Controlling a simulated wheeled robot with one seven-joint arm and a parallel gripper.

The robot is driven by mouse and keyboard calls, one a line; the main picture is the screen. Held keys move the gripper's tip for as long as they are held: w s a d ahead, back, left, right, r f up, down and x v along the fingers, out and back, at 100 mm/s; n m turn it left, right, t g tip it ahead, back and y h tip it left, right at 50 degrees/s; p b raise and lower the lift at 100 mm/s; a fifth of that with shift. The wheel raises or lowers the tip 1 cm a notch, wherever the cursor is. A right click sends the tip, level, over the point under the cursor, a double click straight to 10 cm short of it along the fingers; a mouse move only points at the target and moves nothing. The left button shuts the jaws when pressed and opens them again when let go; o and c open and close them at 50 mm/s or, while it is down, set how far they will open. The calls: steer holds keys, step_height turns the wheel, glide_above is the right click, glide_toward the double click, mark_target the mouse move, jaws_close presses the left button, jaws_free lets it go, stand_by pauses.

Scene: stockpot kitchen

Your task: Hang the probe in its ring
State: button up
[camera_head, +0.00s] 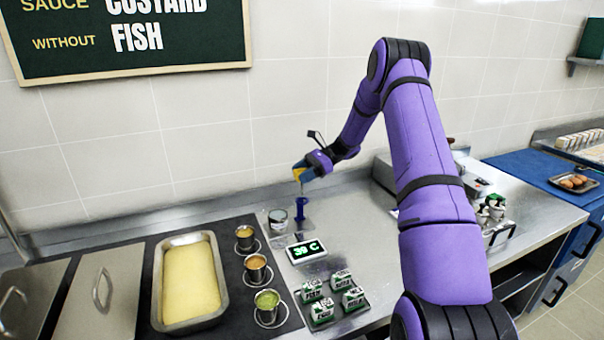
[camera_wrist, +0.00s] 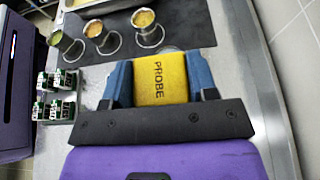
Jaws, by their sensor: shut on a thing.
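The probe (camera_wrist: 161,78) has a yellow handle lettered PROBE. It sits between the blue fingers of my gripper (camera_wrist: 160,84) in the wrist view. In the head view my gripper (camera_head: 304,171) is shut on the yellow probe (camera_head: 297,175), above the counter near the back wall. A thin pale stem shows under the handle, pointing down. A small blue stand (camera_head: 300,208), which seems to be the ring's holder, stands right below it. The ring's opening is too small to make out, and I cannot tell whether the stem's tip is inside it.
A glass jar (camera_head: 278,222) stands close left of the blue stand. A display reading 39 C (camera_head: 306,251) lies in front. Labelled cartons (camera_head: 335,296), several small pots (camera_head: 257,268) and a tray of yellow food (camera_head: 190,280) are nearer. The counter right of the stand is clear.

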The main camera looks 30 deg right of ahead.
mark_target(302, 197)
steer(key=shift+f, duration=0.15)
steer(key=shift+f, duration=2.6)
steer(key=shift+f, duration=0.15)
steer(key=shift+f, duration=1.15)
steer(key=o, duration=1)
